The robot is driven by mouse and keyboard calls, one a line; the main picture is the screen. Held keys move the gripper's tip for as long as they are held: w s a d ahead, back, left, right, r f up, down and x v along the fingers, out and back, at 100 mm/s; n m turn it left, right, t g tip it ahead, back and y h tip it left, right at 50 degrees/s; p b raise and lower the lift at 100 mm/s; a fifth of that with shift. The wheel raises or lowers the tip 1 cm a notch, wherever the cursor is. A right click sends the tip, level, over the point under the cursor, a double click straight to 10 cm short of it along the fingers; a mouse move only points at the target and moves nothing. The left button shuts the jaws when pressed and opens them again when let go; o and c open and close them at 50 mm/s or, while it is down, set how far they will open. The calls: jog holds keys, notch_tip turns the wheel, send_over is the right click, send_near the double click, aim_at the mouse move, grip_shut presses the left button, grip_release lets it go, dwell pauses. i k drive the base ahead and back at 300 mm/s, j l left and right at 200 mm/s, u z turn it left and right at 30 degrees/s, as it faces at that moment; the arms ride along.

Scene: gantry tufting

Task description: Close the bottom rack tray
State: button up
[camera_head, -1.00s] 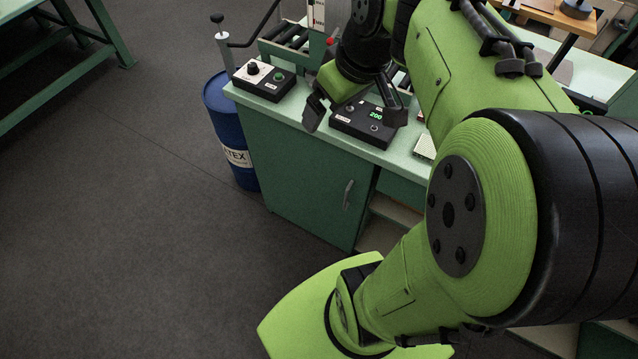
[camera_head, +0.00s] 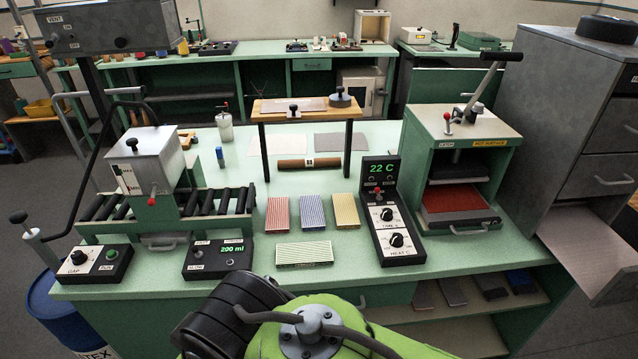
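A grey metal rack (camera_head: 545,95) stands at the right edge, partly cut off by the frame. Its lowest visible tray (camera_head: 572,232) is pulled out toward the front right, showing a flat pale surface and a grey front lip (camera_head: 622,278). The trays above it, with bar handles (camera_head: 612,182), look closed. My gripper is not in view; only green and black links of my arm show at the bottom middle, apart from the tray.
A green bench (camera_head: 360,236) fills the middle, carrying a roller machine (camera_head: 150,195), a control box (camera_head: 390,230), coloured pads and a press (camera_head: 460,150). The press stands beside the rack. Open shelves (camera_head: 440,315) lie below the benchtop. Floor shows at the lower right.

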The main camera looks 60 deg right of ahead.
aim_at(603, 265)
jog(key=k+z, duration=0.1)
jog(key=z, duration=0.4)
jog(key=k+j+z, duration=0.1)
jog(key=z, duration=0.4)
jog(key=k+z, duration=0.1)
jog(key=z, duration=0.85)
jog(key=k+l+z, duration=0.15)
jog(key=z, duration=0.35)
jog(key=l+z, duration=0.1)
jog(key=z, duration=0.4)
jog(key=k+l+z, duration=0.1)
jog(key=z, duration=0.4)
jog(key=l+z, duration=0.15)
jog(key=z, duration=0.35)
jog(key=i+j+u, duration=0.1)
jog(key=i+u, duration=0.3)
jog(key=i+l+u, duration=0.1)
jog(key=i+u, duration=0.25)
jog(key=i, duration=0.3)
